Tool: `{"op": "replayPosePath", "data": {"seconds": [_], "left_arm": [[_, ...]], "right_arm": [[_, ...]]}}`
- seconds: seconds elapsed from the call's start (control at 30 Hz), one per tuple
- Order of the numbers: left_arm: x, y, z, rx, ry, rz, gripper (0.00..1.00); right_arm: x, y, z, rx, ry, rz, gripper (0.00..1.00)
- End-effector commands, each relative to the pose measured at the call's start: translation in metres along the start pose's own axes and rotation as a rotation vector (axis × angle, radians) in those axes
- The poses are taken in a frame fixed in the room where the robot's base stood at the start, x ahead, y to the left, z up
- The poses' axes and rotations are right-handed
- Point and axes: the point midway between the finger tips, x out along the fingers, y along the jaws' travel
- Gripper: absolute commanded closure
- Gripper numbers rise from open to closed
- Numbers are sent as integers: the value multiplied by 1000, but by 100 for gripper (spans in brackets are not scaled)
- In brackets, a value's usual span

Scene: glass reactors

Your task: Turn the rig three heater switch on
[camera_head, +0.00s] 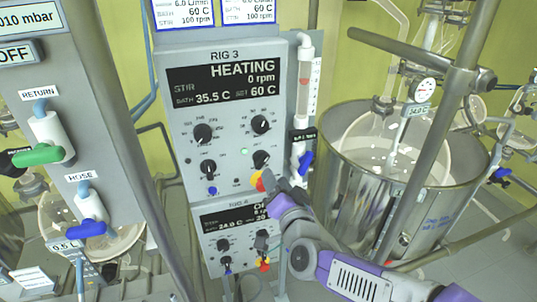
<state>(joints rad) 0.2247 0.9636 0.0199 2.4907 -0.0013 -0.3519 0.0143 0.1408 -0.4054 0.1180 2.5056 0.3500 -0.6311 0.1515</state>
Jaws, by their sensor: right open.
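The rig three control panel (227,120) is in the middle of the head view. Its display (222,84) reads HEATING, 0 rpm, bath 35.5 C, set 60 C. Below the display are two upper dark knobs and two lower ones. The lower right knob (261,159) is beside a lit green lamp (244,151); the small labels cannot be read. My right gripper (268,184) is open at the panel's lower right, just below that knob. It partly covers a red and yellow button (257,181); contact cannot be told. My left gripper is not in view.
A second panel (236,232) sits below rig three's, behind my right arm. A vertical flowmeter with a blue valve handle (306,162) is close to the right. A steel bath (400,190) stands farther right, with a metal pole before it. A grey post with valves rises left.

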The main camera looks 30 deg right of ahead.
Motion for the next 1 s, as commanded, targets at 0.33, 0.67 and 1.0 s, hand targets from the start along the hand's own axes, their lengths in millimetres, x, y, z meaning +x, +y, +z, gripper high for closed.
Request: {"op": "replayPosePath", "data": {"seconds": [0.33,0.67,1.0], "left_arm": [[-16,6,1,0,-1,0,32],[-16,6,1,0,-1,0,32],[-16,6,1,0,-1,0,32]], "right_arm": [[12,-3,5,-94,-4,-10,56],[58,-4,5,-92,-3,-11,56],[72,-4,5,-92,-2,-12,56]]}}
